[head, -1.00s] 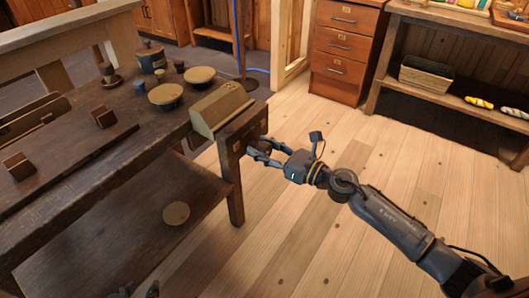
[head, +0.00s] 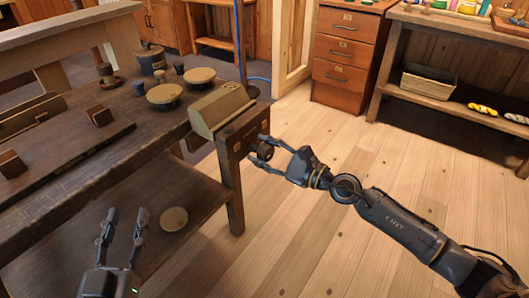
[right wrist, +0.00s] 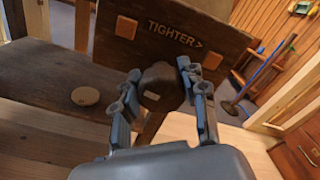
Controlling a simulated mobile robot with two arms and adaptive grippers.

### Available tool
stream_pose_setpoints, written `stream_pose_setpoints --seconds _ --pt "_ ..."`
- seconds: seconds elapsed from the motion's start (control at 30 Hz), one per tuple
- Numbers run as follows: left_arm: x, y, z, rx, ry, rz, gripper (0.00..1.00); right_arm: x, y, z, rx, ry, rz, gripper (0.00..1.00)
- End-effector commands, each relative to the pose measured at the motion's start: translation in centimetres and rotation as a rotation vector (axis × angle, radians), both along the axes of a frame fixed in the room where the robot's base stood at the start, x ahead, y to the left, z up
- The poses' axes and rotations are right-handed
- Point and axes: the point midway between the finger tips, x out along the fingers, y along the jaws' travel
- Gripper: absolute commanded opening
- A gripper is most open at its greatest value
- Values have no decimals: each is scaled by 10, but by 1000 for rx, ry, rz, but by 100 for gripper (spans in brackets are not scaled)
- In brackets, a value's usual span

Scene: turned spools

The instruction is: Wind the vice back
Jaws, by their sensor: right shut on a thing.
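The vice's dark wooden front jaw (head: 230,150) is at the near right end of the workbench (head: 60,160). It fills the top of the right wrist view (right wrist: 150,30), marked "TIGHTER>" with an arrow to the right. A dark round handle (head: 265,152) sticks out from its front face; it also shows in the right wrist view (right wrist: 160,88). My right gripper (head: 264,150) is shut on this handle, one finger on each side. A tan block (head: 221,109) sits on the bench edge behind the jaw. My left gripper (head: 124,220) is open and empty, low in front of the bench.
Round-topped pieces (head: 165,94), a lidded pot (head: 150,59) and small dark blocks (head: 99,115) stand on the bench. A pale disc (head: 174,219) lies on the lower shelf. Floor (head: 330,240) is clear around my right arm. Drawers (head: 343,60) stand behind.

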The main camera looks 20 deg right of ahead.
Motion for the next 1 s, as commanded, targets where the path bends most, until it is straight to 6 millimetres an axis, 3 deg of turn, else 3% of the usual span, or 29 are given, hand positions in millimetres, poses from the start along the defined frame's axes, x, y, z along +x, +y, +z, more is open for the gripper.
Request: stream_pose_setpoints --seconds 0.57,0.6,0.7,1.0 --pt "-1 -1 7 -10 -37 -2 40 1 0 2 -24 -26 -3 11" --pt "-1 -1 7 -10 -37 -2 40 1 0 3 -24 -26 -4 47" --pt "-1 -1 7 -10 -37 -2 40 1 0 2 -24 -25 -3 66" --pt "-1 -1 6 -10 -34 -2 40 0 -1 1 -25 -21 -2 66"
